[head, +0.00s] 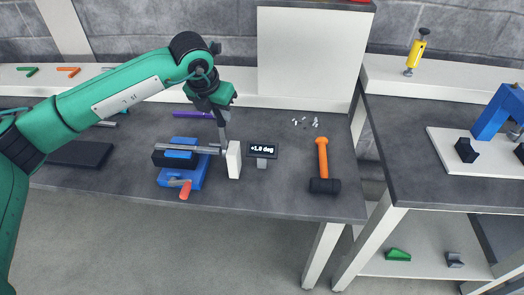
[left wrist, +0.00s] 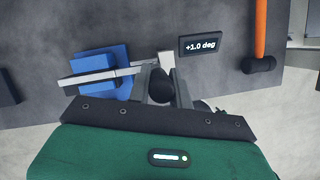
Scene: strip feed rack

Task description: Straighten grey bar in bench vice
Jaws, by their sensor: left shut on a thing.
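The grey bar (head: 184,148) lies clamped across the blue bench vice (head: 170,178), its right end sticking out beyond the jaws. The vice has an orange-red handle (head: 185,190). My left gripper (head: 224,150) reaches down from above and is shut on the free right end of the bar; the fingers hide part of that end. In the left wrist view the bar (left wrist: 92,77) runs from the vice (left wrist: 102,62) to my fingers. A white upright block (head: 234,160) stands just right of the bar's end. A small black display (head: 262,151) reads +1.0 deg. My right gripper is out of view.
A hammer with orange handle (head: 322,158) and black head lies right of the display. Small metal pieces (head: 305,122) and a purple strip (head: 193,115) lie behind. The bench's front edge is close to the vice. A second bench (head: 430,180) stands at right.

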